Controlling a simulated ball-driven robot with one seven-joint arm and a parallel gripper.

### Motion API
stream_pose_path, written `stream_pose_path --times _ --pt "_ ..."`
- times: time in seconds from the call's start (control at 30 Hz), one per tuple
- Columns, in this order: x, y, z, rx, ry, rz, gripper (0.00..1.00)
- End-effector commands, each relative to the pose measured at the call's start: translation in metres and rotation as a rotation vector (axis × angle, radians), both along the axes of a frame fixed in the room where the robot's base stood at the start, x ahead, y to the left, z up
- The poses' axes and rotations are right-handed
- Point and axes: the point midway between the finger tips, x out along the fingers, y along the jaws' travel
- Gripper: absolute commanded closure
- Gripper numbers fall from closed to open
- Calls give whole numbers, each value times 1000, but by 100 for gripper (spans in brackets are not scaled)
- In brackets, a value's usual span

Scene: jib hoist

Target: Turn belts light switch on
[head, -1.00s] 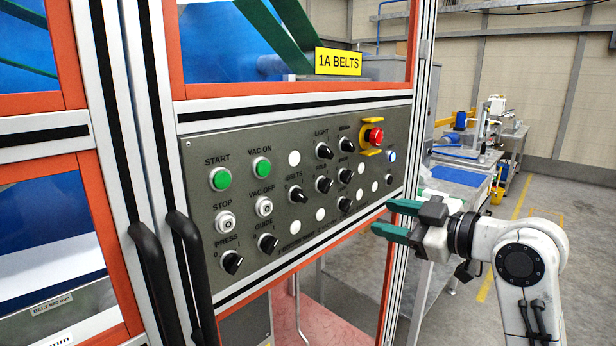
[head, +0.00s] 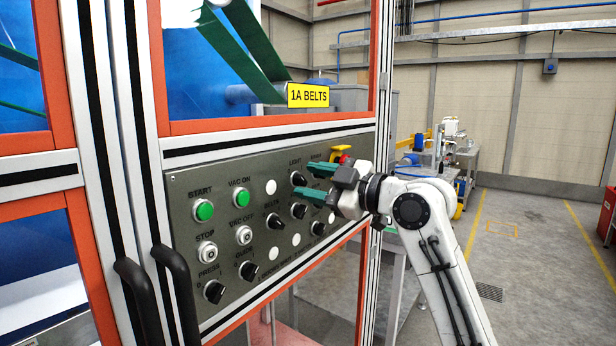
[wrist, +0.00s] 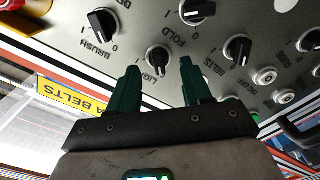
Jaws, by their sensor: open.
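The grey control panel (head: 180,188) carries several black rotary switches below the yellow 1A BELTS sign (head: 308,95). The black LIGHT switch (head: 298,178) is in its upper row, and it also shows upside down in the wrist view (wrist: 158,58). My gripper (head: 302,178) is open, its two green fingers pointing at the panel. In the wrist view, the fingertips (wrist: 160,66) lie on either side of the LIGHT switch in the picture. I cannot tell whether they touch it. The switch's exact setting is too small to read.
The BELTS switch (wrist: 238,48), FOLD switch (wrist: 196,10) and BRUSH switch (wrist: 103,22) sit close around it. The red emergency stop (head: 344,158) with its yellow guard is just behind my gripper. Black door handles (head: 176,290) stick out at left. Open floor lies to the right.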

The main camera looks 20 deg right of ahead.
Motion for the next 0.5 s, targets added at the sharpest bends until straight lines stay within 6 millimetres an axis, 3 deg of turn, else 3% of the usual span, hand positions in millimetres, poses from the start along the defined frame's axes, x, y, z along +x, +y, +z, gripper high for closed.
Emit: stream_pose_path --times 0.2,0.5 --pt "12 8 0 1 1 0 51" --pt "13 9 0 0 -1 -1 53"
